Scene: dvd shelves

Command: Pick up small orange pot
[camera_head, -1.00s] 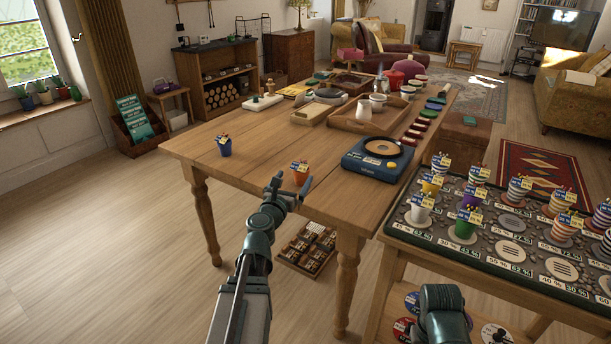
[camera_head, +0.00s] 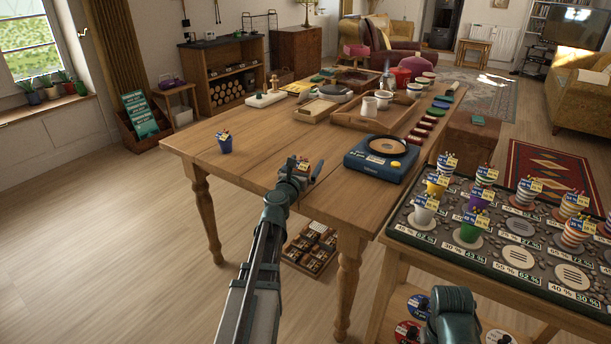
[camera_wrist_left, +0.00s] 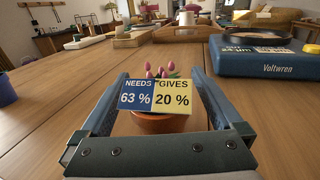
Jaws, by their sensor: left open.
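The small orange pot (camera_wrist_left: 158,124) stands on the wooden table (camera_head: 260,140) with pink tulips and a blue and yellow label reading "NEEDS 63 %" and "GIVES 20 %". My left gripper (camera_wrist_left: 160,82) is open, with one finger on each side of the pot in the left wrist view. I cannot tell whether either finger touches it. In the head view my left gripper (camera_head: 306,170) covers most of the pot, and only its label and flowers show above. My right gripper is out of view.
A blue pot (camera_head: 225,145) stands to the left on the table. A blue appliance (camera_head: 375,168) marked "Voltwren" sits to the right, with a wooden tray (camera_head: 345,122) behind. A lower stand (camera_head: 420,238) at right holds several labelled pots. The table's front edge is close to the gripper.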

